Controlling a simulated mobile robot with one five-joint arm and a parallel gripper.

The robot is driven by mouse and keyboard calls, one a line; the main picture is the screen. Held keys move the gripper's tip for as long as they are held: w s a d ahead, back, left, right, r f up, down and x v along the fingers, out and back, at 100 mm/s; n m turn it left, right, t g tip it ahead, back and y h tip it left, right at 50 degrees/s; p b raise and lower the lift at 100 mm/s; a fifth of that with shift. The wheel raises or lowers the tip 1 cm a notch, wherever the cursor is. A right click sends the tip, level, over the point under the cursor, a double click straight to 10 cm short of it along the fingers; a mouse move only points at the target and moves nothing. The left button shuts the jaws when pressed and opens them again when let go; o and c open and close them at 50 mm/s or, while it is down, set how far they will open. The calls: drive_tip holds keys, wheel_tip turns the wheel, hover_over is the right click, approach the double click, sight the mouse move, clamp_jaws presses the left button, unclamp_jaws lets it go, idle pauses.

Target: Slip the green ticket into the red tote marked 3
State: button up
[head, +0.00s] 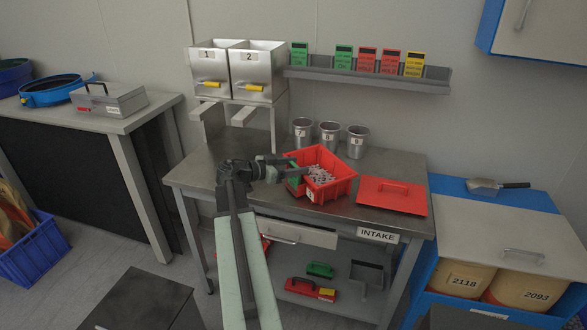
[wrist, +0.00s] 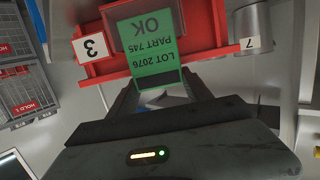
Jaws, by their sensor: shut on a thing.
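The red tote (head: 340,186) stands open on the metal bench, with small grey parts inside. In the wrist view its red wall (wrist: 200,30) carries a white label (wrist: 92,47) reading 3. My gripper (head: 285,168) is at the tote's left side, shut on the green ticket (head: 294,184). In the wrist view the ticket (wrist: 148,42) stands out from between my fingers (wrist: 158,92) and overlaps the tote's wall. Its print reads LOT 2076, PART 745, OK, upside down. I cannot tell whether the ticket touches the tote.
A red lid (head: 392,196) lies right of the tote. Metal cups (head: 330,135) stand behind it, one marked 7 (wrist: 254,32). Steel bins (head: 257,68) numbered 1 and 2 stand at the back left. A wall rack (head: 370,78) holds several coloured tickets. The bench's left front (head: 200,172) is clear.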

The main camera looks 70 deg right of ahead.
idle(0.3)
drive_tip(key=o, duration=1.2)
drive_tip(key=shift+r+p, duration=4)
drive_tip(key=shift+p, duration=0.05)
